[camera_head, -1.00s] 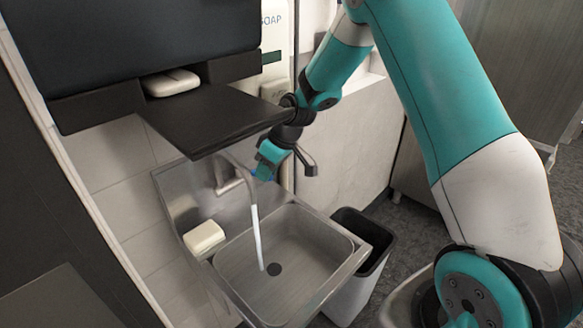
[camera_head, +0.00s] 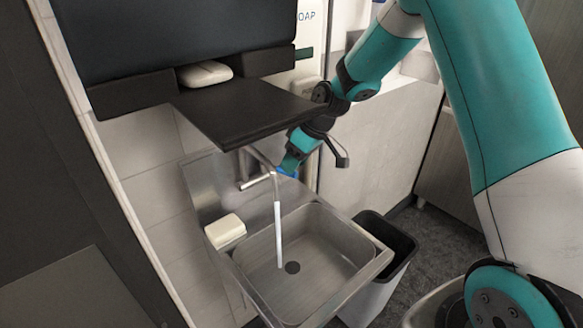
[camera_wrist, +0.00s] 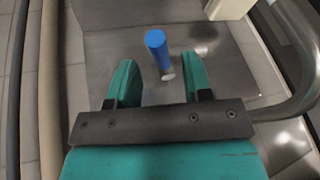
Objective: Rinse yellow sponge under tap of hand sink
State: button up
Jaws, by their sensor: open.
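No clearly yellow sponge shows. A pale cream block (camera_head: 225,231) lies on the left rim of the steel hand sink (camera_head: 338,240); I cannot tell whether it is the sponge or soap. Part of a pale block also shows at the top of the wrist view (camera_wrist: 228,8). The tap (camera_head: 258,181) runs a white stream of water (camera_head: 278,235) into the empty basin. My gripper (camera_head: 291,165) is open behind the tap. In the wrist view, a blue knob (camera_wrist: 157,48) stands just beyond and between my spread fingers (camera_wrist: 160,75). Nothing is held.
A dark shelf (camera_head: 245,110) juts out above the sink, close to my wrist. A white bar (camera_head: 205,73) lies on the ledge above it. A soap dispenser (camera_head: 306,50) hangs on the wall behind. A black-rimmed bin (camera_head: 395,245) stands to the sink's right.

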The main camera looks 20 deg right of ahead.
jog(key=s+d+r+b, duration=0.1)
jog(key=s+d, duration=0.2)
jog(key=d, duration=0.3)
jog(key=s+d+r+b, duration=0.1)
jog(key=s+d+b, duration=0.1)
jog(key=d, duration=0.3)
jog(key=shift+s+d+r, duration=0.3)
jog(key=shift+s+d, duration=0.05)
jog(key=shift+s, duration=0.25)
jog(key=shift+s+a, duration=0.1)
